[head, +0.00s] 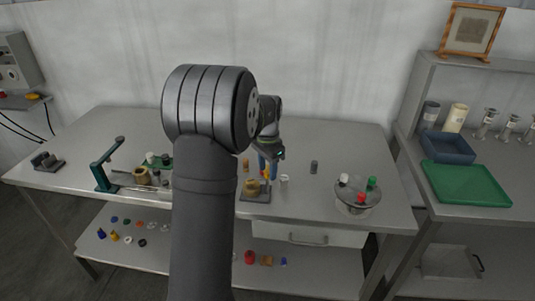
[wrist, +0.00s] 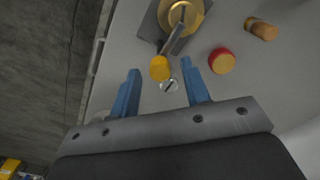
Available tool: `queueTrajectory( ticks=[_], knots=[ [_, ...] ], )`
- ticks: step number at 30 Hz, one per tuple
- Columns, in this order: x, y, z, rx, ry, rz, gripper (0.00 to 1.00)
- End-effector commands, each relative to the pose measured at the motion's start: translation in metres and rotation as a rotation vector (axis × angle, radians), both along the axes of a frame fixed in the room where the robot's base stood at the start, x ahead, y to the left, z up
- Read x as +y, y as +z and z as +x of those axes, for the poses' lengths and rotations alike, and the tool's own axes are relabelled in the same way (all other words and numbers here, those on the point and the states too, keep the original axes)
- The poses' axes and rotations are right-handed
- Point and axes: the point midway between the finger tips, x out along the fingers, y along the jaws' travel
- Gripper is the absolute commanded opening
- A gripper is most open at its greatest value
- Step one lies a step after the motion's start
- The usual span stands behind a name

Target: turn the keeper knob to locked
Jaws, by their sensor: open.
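My gripper (wrist: 160,70) is open, its two blue fingers apart in the wrist view. A small round silver piece with a dark slot (wrist: 169,86) shows between the fingers; it looks like the keeper knob, but I cannot be sure. A yellow knob (wrist: 159,68) lies just beyond it, near the end of a grey lever (wrist: 176,38). The lever meets a brass round body (wrist: 186,14) on a grey plate (wrist: 149,27). I cannot tell whether the fingers touch anything.
A red-rimmed round piece (wrist: 222,61) sits just right of the right finger, and a brown cylinder (wrist: 260,29) is beyond. A round grey stand with coloured knobs (head: 357,197) is to the right. A green clamp-like stand (head: 103,170) is to the left.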

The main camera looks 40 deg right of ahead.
Motion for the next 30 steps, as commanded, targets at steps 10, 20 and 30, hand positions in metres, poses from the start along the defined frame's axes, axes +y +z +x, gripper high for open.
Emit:
queueTrajectory(
  ticks=[10,20,30],
  knots=[
    [-0.001,0.071,0.001,-0.004,0.000,-0.005,0.43],
    [0.000,0.144,0.000,-0.003,0.000,-0.003,0.43],
    [0.000,0.171,0.000,-0.001,0.000,-0.001,0.43]
  ],
)
